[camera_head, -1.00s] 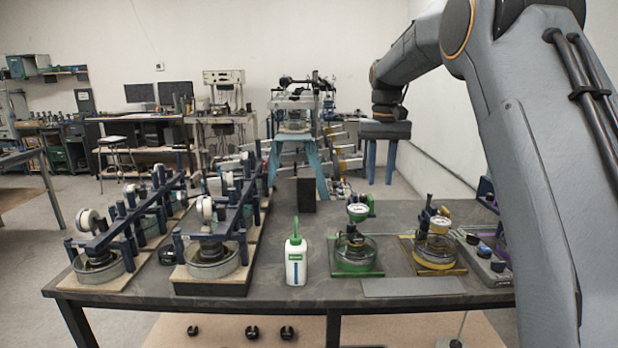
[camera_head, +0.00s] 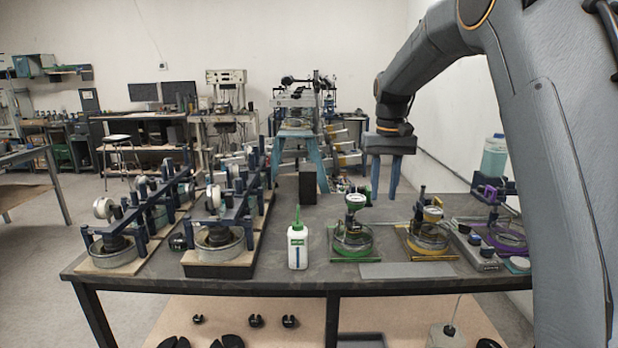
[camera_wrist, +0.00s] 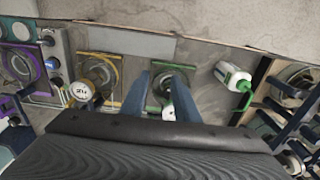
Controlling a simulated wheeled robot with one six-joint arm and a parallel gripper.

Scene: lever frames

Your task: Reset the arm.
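My gripper (camera_head: 383,188) hangs above the far right part of the bench. Its two blue fingers point down, apart, with nothing held between them. In the wrist view, the fingers (camera_wrist: 161,75) frame part of the green-based gauge device (camera_wrist: 172,90), and the gripper body hides what lies below. My arm rises at the right of the head view and bends at the elbow down to the gripper.
On the bench (camera_head: 300,270) stand a white bottle with a green cap (camera_head: 297,247), a green-based gauge device (camera_head: 352,243), a yellow-based one (camera_head: 428,240) and a purple device (camera_head: 503,235). Blue-framed lever rigs (camera_head: 218,245) fill the left. A flat grey plate (camera_head: 408,270) lies in front.

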